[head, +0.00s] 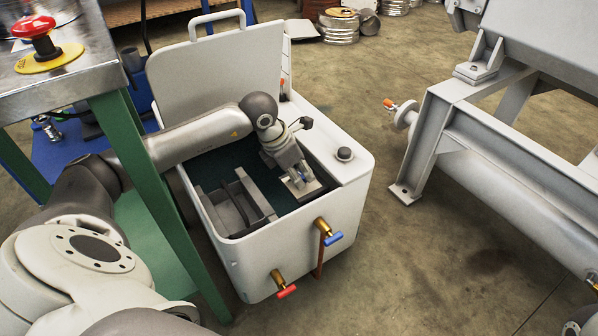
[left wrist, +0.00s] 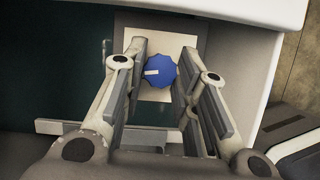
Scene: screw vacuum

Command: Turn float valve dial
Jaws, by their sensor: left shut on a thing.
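The float valve dial (left wrist: 159,72) is a round blue knob with a scalloped edge and a white mark pointing left. It sits on a pale square plate (left wrist: 185,48) inside the open white tank (head: 345,200). My left gripper (head: 300,183) reaches down into the tank near its right wall. In the left wrist view my left gripper (left wrist: 158,84) has one finger on each side of the dial and is shut on it. In the head view the dial is hidden by the gripper. My right gripper is not in view.
The tank's lid (head: 215,75) stands open at the back. Grey dividers (head: 238,205) rise inside the tank, left of the gripper. A blue-handled valve (head: 331,237) and a red-handled valve (head: 285,289) stick out in front. A green-legged table (head: 140,150) stands close to my left arm.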

